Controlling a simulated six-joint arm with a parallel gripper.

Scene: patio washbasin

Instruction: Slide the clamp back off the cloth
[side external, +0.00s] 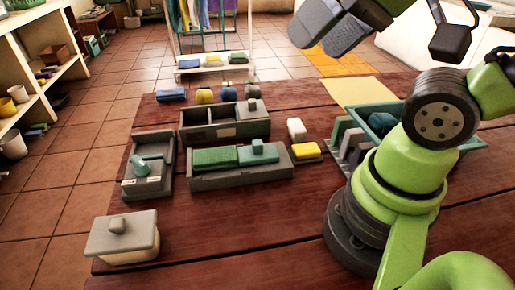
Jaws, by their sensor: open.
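A grey tray (240,178) sits near the middle of the table. A green ribbed cloth (214,157) lies in it. The clamp, a teal block with a knob (258,153), is at the cloth's right end, over or against it; I cannot tell how much cloth it covers. My gripper (477,47) shows as dark parts high at the upper right, partly cut by the frame edge. It is open, well away from the clamp, and nothing shows in it.
A divided grey box (225,132) stands behind the tray. A smaller grey holder with a teal handle (150,165) is left. A lidded box (122,240) is at the front left corner. White (296,129) and yellow (305,150) blocks and a teal crate (470,142) are right.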

